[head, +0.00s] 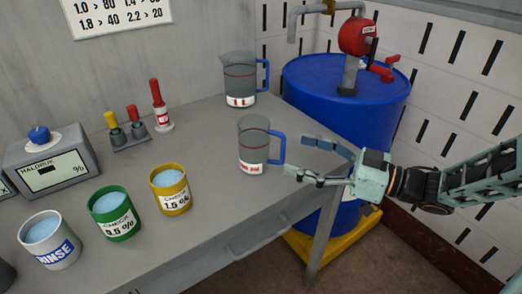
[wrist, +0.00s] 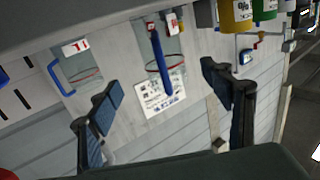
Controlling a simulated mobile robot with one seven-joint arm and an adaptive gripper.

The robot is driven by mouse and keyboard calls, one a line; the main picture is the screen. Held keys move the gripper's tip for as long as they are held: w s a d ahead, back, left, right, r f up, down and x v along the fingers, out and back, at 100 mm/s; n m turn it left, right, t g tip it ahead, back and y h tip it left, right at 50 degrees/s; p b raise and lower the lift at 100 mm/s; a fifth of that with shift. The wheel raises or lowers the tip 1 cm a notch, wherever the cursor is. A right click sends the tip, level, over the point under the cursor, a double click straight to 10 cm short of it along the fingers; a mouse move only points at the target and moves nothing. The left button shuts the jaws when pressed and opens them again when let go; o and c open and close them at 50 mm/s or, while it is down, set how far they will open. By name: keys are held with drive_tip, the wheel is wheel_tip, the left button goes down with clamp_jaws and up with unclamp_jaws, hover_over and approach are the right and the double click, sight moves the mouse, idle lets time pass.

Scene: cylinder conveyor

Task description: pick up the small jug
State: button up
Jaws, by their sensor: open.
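The small jug (head: 252,150) is clear, with a red-and-white label and a blue handle on its right side. It stands upright near the table's right edge in the head view. My gripper (head: 297,157) is open and empty, just right of the jug, with its fingers pointing at the handle. In the wrist view the picture is upside down; the jug's blue handle (wrist: 158,62) shows between my open fingers (wrist: 160,88). I cannot tell from these views whether either finger touches the handle.
A larger jug (head: 239,80) marked 1 L stands behind. A blue drum (head: 330,95) with a red pump stands right of the table (head: 225,205).

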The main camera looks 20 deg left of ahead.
sight(261, 145)
drive_tip(key=a+b, duration=0.1)
drive_tip(key=a, duration=0.2)
drive_tip(key=w+a+b, duration=0.1)
drive_tip(key=a, duration=0.2)
drive_tip(key=a+b, duration=0.1)
drive_tip(key=a, duration=0.2)
drive_tip(key=shift+w+a, duration=0.15)
drive_tip(key=shift+a, duration=0.2)
drive_tip(key=shift+w+a, duration=0.15)
drive_tip(key=shift+a, duration=0.25)
drive_tip(key=c, duration=1.3)
